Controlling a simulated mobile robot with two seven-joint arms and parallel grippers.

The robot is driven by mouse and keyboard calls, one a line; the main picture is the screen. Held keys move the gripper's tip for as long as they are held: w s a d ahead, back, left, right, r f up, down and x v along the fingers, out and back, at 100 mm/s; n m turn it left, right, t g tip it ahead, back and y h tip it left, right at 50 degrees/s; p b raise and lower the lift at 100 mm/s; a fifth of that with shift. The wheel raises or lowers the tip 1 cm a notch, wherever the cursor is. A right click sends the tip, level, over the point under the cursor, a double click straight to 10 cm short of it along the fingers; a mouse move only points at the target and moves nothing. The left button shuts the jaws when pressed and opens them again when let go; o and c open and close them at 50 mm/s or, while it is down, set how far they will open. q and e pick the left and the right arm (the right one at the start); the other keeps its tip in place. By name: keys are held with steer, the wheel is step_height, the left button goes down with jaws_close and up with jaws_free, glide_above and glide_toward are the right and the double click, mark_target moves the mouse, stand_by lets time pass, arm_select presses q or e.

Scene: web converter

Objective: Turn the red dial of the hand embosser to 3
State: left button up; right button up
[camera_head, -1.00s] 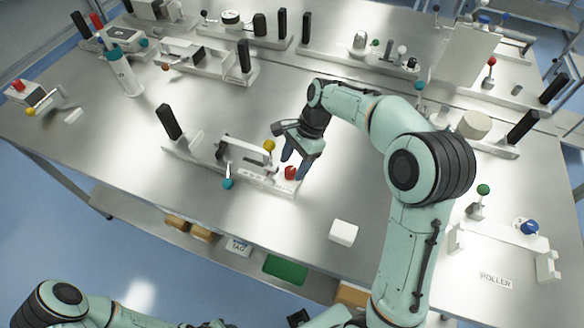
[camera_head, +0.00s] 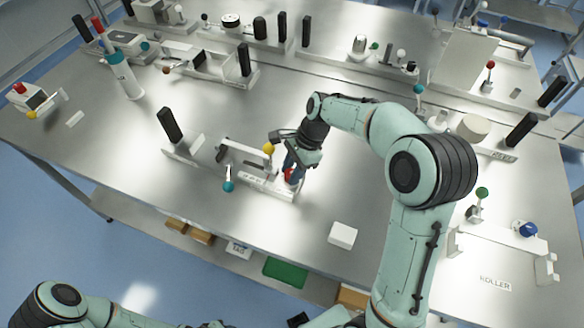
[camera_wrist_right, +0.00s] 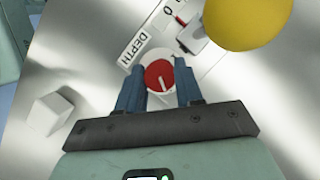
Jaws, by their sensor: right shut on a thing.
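The hand embosser (camera_head: 243,154) stands near the front middle of the table, with a yellow ball knob (camera_head: 268,148) and a teal ball knob (camera_head: 228,186). Its red dial (camera_head: 288,174) sits at the right end of its base. My right gripper (camera_head: 292,168) is lowered over the dial, shut on it. In the right wrist view the blue fingers stand on either side of the red dial (camera_wrist_right: 159,76), whose white mark points to the lower right. A "DEPTH" label (camera_wrist_right: 137,40) lies beside it; the scale numbers are not clearly readable. My left gripper is not seen.
A dark upright handle (camera_head: 170,124) stands left of the embosser. Other devices line the back and right of the table.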

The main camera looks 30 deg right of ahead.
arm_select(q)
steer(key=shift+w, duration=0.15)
arm_select(e)
steer(key=shift+w, duration=0.1)
steer(key=o, duration=1)
steer(key=shift+o, duration=0.2)
steer(key=shift+r, duration=0.1)
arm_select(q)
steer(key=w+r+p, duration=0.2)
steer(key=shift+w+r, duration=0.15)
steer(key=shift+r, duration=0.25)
arm_select(e)
steer(key=v, duration=1.3)
